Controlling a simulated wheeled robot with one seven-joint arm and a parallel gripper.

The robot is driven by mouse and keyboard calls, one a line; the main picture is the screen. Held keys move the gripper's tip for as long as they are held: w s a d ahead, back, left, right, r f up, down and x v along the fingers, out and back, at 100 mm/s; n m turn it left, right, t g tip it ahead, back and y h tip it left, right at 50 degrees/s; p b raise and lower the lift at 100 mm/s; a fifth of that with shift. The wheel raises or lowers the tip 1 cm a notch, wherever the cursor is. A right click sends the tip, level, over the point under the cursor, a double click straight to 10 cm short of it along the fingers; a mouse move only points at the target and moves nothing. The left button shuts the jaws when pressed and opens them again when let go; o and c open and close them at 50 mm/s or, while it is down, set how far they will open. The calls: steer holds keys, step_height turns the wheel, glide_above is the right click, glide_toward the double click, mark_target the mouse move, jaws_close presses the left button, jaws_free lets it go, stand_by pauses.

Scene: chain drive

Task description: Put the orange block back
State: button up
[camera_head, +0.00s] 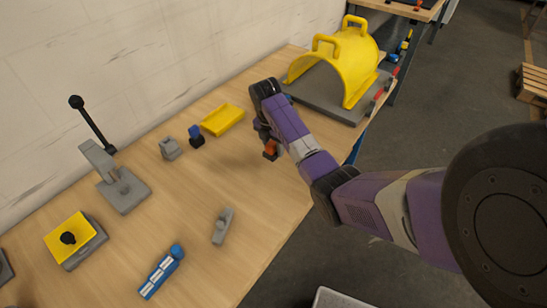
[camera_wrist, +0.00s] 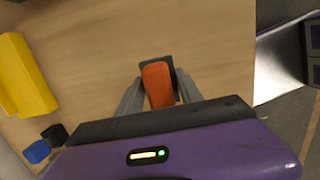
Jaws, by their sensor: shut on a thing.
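The orange block (camera_head: 270,147) shows in the head view under the end of my purple arm, close above the wooden table. In the wrist view the orange block (camera_wrist: 158,84) lies between the two grey fingers, with a dark piece showing behind and beside it. My gripper (camera_wrist: 156,95) is shut on the orange block. In the head view my gripper (camera_head: 267,138) is partly hidden by my own wrist. I cannot tell whether the block touches the table.
A yellow tray (camera_head: 222,119) and a blue-and-black piece (camera_head: 196,136) stand left of my gripper. A yellow arched cover (camera_head: 340,62) stands at the back right. A lever stand (camera_head: 122,190), a yellow-topped block (camera_head: 71,238) and a grey piece (camera_head: 222,226) are further left.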

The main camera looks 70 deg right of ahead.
mark_target(271, 143)
steer(key=shift+f, duration=2.75)
steer(key=shift+f, duration=0.2)
steer(key=o, duration=1.3)
steer(key=shift+r, duration=0.1)
steer(key=r, duration=0.4)
steer(key=a+r, duration=0.1)
steer(key=r, duration=0.7)
steer(key=shift+w+a, duration=0.25)
steer(key=shift+a, duration=0.1)
